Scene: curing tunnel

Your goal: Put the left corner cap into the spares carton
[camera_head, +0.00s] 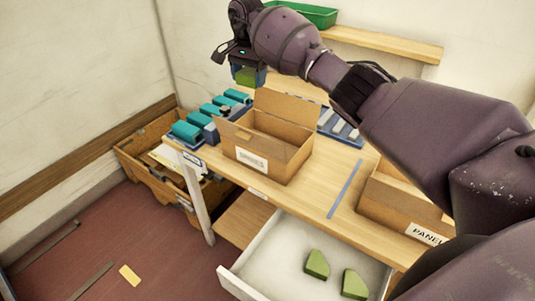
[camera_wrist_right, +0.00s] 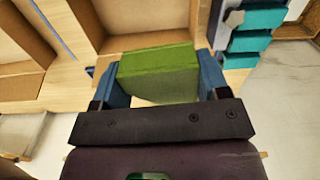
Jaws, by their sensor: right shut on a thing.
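My right gripper (camera_head: 248,78) hangs from the arm that comes in from the right. Its blue fingers are shut on a green corner cap (camera_head: 246,76), high above the table's back. In the right wrist view the cap (camera_wrist_right: 158,74) sits between both fingers. The spares carton (camera_head: 240,140), an open cardboard box with a label on its front, stands on the table below and slightly right of the gripper in the head view. Two more green corner caps, a left one (camera_head: 317,264) and a right one (camera_head: 354,284), lie in the open white drawer (camera_head: 275,245). My left gripper is out of view.
A second open carton (camera_head: 385,200), marked PANEL, stands at the table's right. Teal parts (camera_head: 186,131) stand in a row left of the spares carton. A blue tray (camera_head: 342,130) lies behind it. A brown crate (camera_head: 150,180) is on the floor at left.

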